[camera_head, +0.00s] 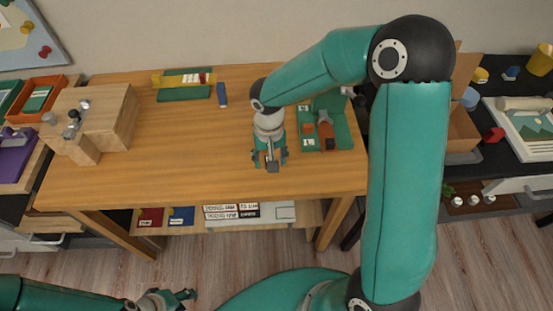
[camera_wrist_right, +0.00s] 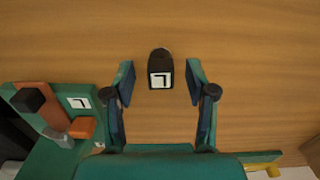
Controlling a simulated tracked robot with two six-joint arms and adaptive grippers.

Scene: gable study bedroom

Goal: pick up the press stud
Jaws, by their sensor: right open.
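A small dark piece with a rounded end and a white label with a black mark (camera_wrist_right: 160,70) lies on the wooden table. It may be the press stud, but I cannot tell for sure. My right gripper (camera_wrist_right: 159,85) is open, with its fingers on either side of this piece and a gap on both sides. In the head view, my right gripper (camera_head: 270,158) points down over the table's front part, and the dark piece (camera_head: 272,167) shows at its fingertips. My left gripper (camera_head: 180,296) is low at the bottom left, away from the table and partly cut off by the frame.
A green tray (camera_head: 342,132) with orange and dark parts lies right of my right gripper. A wooden block stand (camera_head: 118,105) is at the table's left. A green and yellow holder (camera_head: 180,93) and a small blue piece (camera_head: 222,95) lie at the back. The table's middle left is clear.

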